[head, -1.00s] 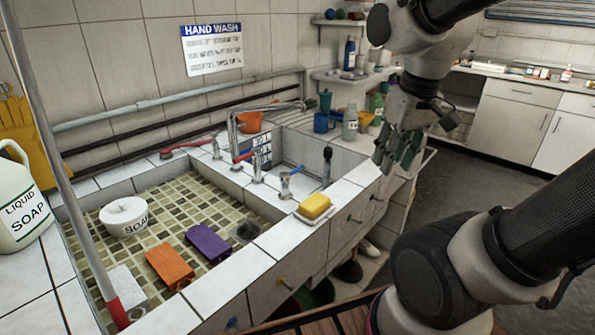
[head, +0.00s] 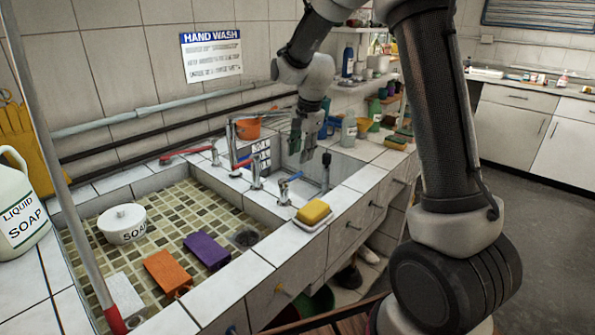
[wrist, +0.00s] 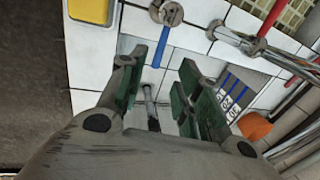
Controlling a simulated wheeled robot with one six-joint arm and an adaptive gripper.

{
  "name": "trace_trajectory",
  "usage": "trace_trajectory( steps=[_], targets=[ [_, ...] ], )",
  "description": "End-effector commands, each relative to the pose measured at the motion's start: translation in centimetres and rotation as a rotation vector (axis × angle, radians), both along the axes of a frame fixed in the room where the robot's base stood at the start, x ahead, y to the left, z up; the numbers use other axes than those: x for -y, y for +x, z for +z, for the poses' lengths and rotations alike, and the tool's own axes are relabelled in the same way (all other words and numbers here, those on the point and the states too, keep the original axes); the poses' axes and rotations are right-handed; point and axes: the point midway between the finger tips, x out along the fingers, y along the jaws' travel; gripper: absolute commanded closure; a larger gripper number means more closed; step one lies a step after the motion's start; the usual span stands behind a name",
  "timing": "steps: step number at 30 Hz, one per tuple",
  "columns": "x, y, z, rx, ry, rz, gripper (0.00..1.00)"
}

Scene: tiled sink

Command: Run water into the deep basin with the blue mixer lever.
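The blue mixer lever (head: 291,178) sits on a short chrome tap on the tiled ledge by the deep basin (head: 345,163). In the wrist view the blue lever (wrist: 161,47) shows between and beyond my fingertips. My gripper (head: 305,148) hangs above the deep basin, fingers pointing down, behind the lever in the head view. In the wrist view my gripper (wrist: 163,60) has its green-padded fingers apart with nothing between them. It looks clear of the lever. The chrome spout (head: 231,145) stands to the left; no running water is visible. My gripper hides part of the basin.
A red lever (head: 243,162) is left of the blue one. A yellow sponge (head: 314,211) lies on the front ledge. A dark upright pipe (head: 326,172) stands in the deep basin. The shallow mosaic basin (head: 185,205) is left.

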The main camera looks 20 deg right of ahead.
Motion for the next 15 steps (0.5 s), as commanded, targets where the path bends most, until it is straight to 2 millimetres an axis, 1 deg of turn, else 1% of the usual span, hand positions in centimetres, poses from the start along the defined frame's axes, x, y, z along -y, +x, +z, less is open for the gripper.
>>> trace_trajectory(
  steps=[9,12,15],
  targets=[
    [-0.4,0.7,-4.9,-0.007,-0.001,-0.004,0.66],
    [-0.6,0.9,-6.2,-0.006,0.000,-0.004,0.66],
    [-0.7,1.1,-7.0,-0.003,0.000,-0.003,0.66]
  ],
)
